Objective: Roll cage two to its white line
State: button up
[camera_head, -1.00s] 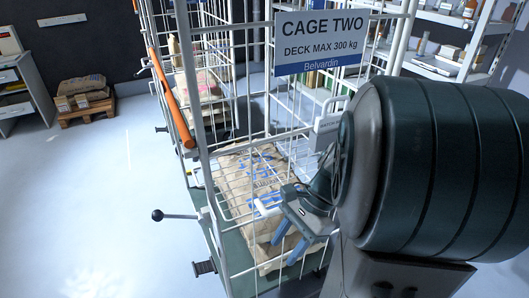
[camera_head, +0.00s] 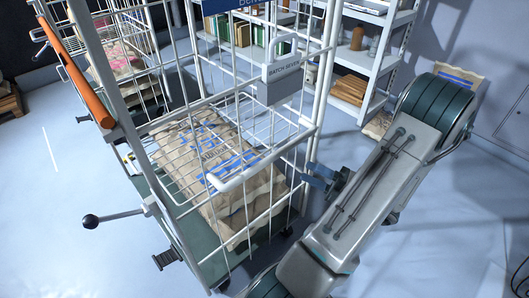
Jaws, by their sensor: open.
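Cage two (camera_head: 304,150), a white wire roll cage, stands in front of me with its blue sign (camera_head: 243,4) cut off at the top edge. Printed brown sacks (camera_head: 212,160) lie on its green deck (camera_head: 205,262). An orange handle (camera_head: 80,72) runs along its left side. A lever with a black knob (camera_head: 91,221) sticks out low on the left. A grey "BATCH SEVEN" tag (camera_head: 283,82) hangs on the mesh. A short white line (camera_head: 50,149) is on the floor at left. My gripper (camera_head: 316,177) is open and empty, its blue fingers close by the cage's right side; contact is unclear.
Another wire cage (camera_head: 122,50) with sacks stands close behind. Shelves (camera_head: 372,62) with boxes and binders stand at the back. A wooden pallet (camera_head: 9,103) shows at the far left edge. The floor left of the cage is clear, as is much at right.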

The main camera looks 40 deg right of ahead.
jog(key=x, duration=1.3)
jog(key=shift+w+a, duration=0.15)
jog(key=shift+w, duration=0.05)
jog(key=shift+r, duration=0.1)
jog(key=shift+c, duration=0.2)
jog(key=shift+p, duration=0.3)
grip_shut()
